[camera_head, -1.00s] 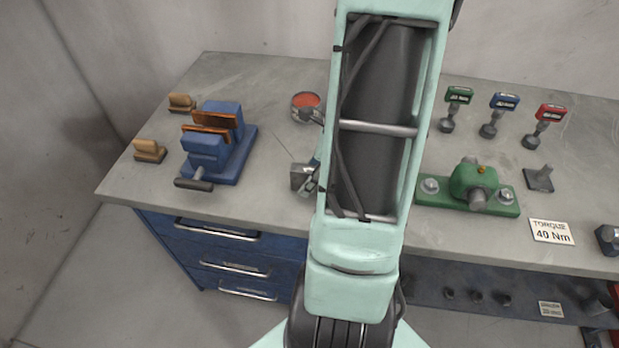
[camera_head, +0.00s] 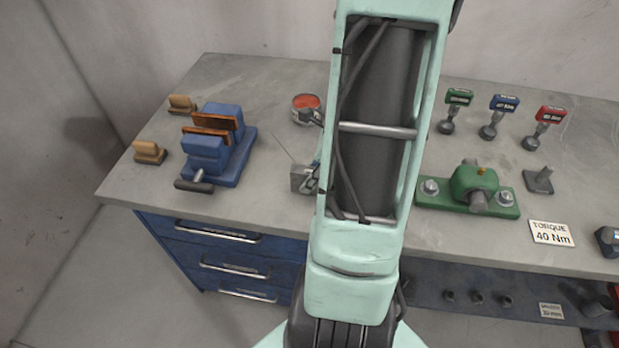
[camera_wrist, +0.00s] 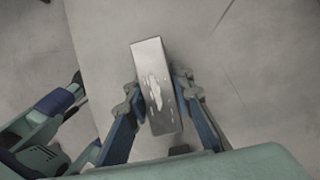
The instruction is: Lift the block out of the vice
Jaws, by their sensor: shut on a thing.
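The blue vice (camera_head: 232,160) with copper-coloured jaw plates stands on the left of the bench. The gap between its jaws looks empty. A grey metal block (camera_head: 299,179) is to the right of the vice, beside my arm. My gripper (camera_wrist: 157,90) is shut on the block, with one finger on each side in the wrist view. The block (camera_wrist: 158,85) shows a shiny, marked face there. In the head view my arm hides most of the gripper. I cannot tell whether the block touches the bench top.
Two tan blocks (camera_head: 150,152) lie left of the vice. A red-topped round tin (camera_head: 306,103) is behind the metal block. Right of my arm are a green fixture (camera_head: 473,186), several torque tools (camera_head: 498,115) and a sign (camera_head: 551,232). Bench top between vice and block is clear.

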